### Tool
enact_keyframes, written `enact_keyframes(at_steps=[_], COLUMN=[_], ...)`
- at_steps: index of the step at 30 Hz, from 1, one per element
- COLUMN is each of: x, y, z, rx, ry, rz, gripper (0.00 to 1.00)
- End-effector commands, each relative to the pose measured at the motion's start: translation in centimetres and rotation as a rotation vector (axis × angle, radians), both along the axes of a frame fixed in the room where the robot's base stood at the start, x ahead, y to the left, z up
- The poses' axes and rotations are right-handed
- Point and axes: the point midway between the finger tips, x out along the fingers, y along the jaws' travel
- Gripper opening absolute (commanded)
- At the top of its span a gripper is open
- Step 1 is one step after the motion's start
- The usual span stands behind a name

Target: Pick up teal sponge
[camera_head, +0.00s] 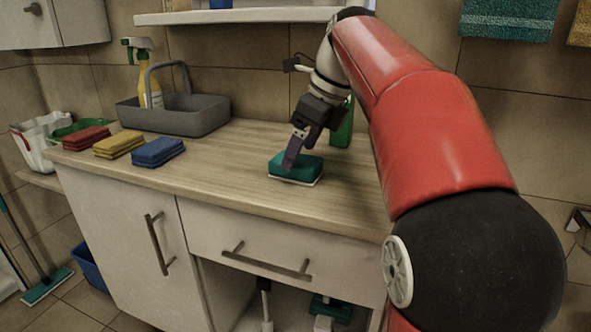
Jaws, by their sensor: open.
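A teal sponge (297,169) with a pale underside lies flat on the wooden counter, right of the middle. My gripper (291,160) points down over it, with its purple finger in front of the sponge's upper part. The jaws are open. The far finger is hidden, and I cannot tell whether the fingers touch the sponge.
A green bottle (343,125) stands behind my gripper. The counter's front middle (225,170) is clear.

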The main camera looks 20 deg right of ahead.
Motion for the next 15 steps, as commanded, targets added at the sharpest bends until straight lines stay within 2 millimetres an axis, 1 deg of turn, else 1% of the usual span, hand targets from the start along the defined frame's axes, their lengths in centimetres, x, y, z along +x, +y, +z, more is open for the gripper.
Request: enact_keyframes(at_steps=[1,6,15], x=[0.0,0.5,0.5], y=[0.5,1.0,1.1], z=[-1.0,-2.7,-3.0], rx=[0.000,-0.001,-0.002], ry=[0.002,0.000,-0.001], rz=[0.004,0.002,0.001], gripper=[0.80,0.80,0.80])
